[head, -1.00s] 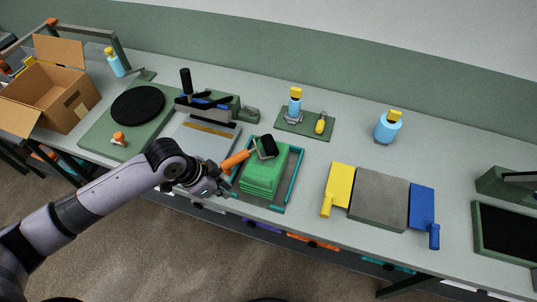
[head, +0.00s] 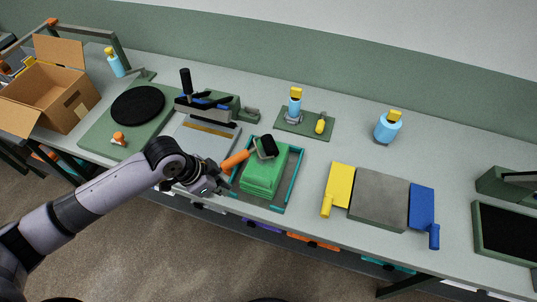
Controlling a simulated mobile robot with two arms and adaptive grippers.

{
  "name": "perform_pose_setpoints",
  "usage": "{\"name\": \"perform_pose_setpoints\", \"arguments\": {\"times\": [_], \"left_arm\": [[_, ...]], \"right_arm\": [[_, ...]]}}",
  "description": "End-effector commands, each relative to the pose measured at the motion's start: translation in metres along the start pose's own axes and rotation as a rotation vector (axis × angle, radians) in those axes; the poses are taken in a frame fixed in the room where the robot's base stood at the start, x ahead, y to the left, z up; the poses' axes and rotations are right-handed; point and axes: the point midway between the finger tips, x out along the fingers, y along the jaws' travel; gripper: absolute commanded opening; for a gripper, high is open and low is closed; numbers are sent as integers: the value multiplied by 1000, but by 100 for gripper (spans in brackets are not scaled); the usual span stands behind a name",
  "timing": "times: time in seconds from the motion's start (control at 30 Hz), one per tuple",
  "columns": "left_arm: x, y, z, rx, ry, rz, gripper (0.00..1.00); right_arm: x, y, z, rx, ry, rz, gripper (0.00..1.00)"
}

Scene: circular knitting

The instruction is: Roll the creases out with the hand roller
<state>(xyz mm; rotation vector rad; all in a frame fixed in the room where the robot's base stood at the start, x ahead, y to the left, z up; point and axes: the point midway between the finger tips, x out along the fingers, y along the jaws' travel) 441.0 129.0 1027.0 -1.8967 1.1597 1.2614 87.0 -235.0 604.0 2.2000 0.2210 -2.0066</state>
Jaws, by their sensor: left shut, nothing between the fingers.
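The hand roller has an orange handle (head: 234,161) and a black roller head (head: 266,147). Its head rests over the back part of a folded green cloth stack (head: 263,172), and its handle points toward the front left. The green stack sits in a teal-rimmed tray (head: 295,178) at the table's front edge. My left gripper (head: 224,186) is shut and empty, just below the near end of the orange handle. Whether its fingertips touch the handle or the tray cannot be told. My right gripper is not in view.
Left of the tray lie a grey plate (head: 200,142) and a green board with a black disc (head: 138,105). Behind stand a blue bottle (head: 295,105) and a yellow-handled tool (head: 320,125). Yellow (head: 340,182) and blue (head: 422,205) paddles flank a grey block (head: 379,200) at right.

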Motion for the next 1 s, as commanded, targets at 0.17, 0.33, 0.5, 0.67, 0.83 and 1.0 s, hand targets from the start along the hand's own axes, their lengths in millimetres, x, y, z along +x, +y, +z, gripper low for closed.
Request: {"name": "perform_pose_setpoints", "arguments": {"times": [0.17, 0.33, 0.5, 0.67, 0.83, 1.0], "left_arm": [[1, 0, 0, 0, 0, 0, 0], [3, 0, 1, 0, 0, 0, 0], [6, 0, 2, -1, 0, 0, 0], [8, 0, 3, -1, 0, 0, 0], [10, 0, 4, -1, 0, 0, 0], [12, 0, 5, 0, 0, 1, 0]], "right_arm": [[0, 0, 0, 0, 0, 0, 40], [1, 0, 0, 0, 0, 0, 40], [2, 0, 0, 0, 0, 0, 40], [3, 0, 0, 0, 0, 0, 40], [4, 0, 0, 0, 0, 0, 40], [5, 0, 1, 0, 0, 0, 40]]}}
